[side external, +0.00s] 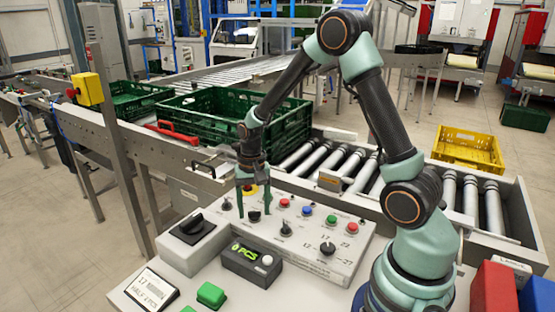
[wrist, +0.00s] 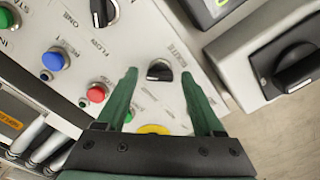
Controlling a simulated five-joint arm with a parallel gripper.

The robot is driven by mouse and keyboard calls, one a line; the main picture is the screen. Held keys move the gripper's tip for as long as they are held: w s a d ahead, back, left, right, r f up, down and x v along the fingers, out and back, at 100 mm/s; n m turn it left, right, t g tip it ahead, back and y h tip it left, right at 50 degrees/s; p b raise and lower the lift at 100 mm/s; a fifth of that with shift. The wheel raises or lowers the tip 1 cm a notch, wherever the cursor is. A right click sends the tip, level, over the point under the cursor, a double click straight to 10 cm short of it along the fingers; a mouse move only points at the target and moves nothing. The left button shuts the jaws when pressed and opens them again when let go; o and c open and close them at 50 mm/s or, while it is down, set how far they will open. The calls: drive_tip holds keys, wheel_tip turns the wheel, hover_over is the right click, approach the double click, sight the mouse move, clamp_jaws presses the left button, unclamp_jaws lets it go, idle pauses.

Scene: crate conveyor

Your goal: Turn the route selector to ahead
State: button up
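The route selector is a black rotary knob (wrist: 159,70) on the grey control panel (wrist: 228,78). In the wrist view it lies between my gripper's two green fingertips, with a lettered label beside it that looks like ROUTE. The small lettering around it is too blurred to tell which setting it points at. My gripper (wrist: 159,78) is open, with a clear gap on both sides of the knob. In the side view my gripper (side external: 253,206) points down over the panel's left part, and the knob (side external: 254,215) shows low between the fingers.
A larger black rotary switch (side external: 192,223) sits on a separate box to the left. Another knob (side external: 286,229) and coloured buttons (side external: 307,211) lie to the right. A PCS display box (side external: 252,262) stands in front. A green crate (side external: 215,108) stands on the conveyor behind.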

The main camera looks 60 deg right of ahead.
clamp_jaws()
drive_tip(key=shift+n, duration=0.4)
drive_tip(key=n, duration=1.3)
drive_tip(key=shift+r, duration=0.1)
drive_tip(key=shift+n, duration=1.9)
